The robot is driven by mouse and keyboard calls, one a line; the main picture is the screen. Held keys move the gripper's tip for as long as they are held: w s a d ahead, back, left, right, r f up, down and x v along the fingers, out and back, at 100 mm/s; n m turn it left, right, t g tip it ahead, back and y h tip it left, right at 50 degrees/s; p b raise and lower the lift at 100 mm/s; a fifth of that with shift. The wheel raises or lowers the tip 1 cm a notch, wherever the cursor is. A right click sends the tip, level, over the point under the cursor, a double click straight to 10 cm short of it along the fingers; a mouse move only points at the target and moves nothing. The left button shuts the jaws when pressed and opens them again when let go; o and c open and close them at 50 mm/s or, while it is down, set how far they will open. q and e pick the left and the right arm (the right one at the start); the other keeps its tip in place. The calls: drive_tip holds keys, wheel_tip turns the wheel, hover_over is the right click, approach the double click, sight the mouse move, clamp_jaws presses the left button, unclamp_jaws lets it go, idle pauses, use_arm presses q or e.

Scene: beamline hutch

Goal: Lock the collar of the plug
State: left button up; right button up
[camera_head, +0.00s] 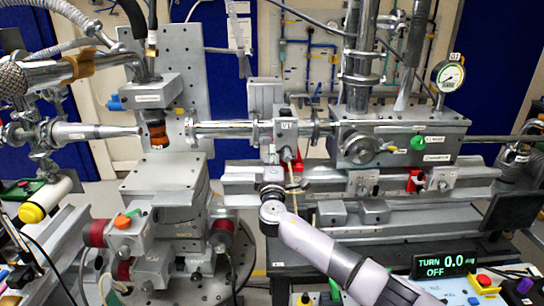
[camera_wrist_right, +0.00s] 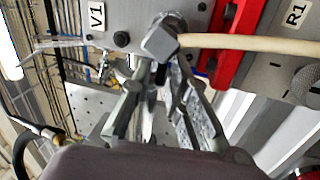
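The plug (camera_wrist_right: 162,40) is a grey metal piece at the top centre of the right wrist view, with a cream cable running off to the right. It sits at the grey block marked V1 (camera_head: 287,128), and in the head view the plug (camera_head: 287,154) shows small and partly hidden. My right gripper (camera_head: 279,181) is just below the block. In the right wrist view the fingers of my right gripper (camera_wrist_right: 160,58) converge on the plug and appear closed on it. The collar cannot be told apart from the plug body, nor its turn position. My left gripper is not in view.
A red part (camera_wrist_right: 236,42) stands close beside the plug, near the R1 plate (camera_wrist_right: 292,25). A steel pipe (camera_head: 225,128) runs through V1 to the chamber (camera_head: 398,140). A display (camera_head: 444,264) reads TURN 0.0, OFF. Grey rails lie behind my right arm.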

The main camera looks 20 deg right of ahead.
clamp_jaws()
idle(0.3)
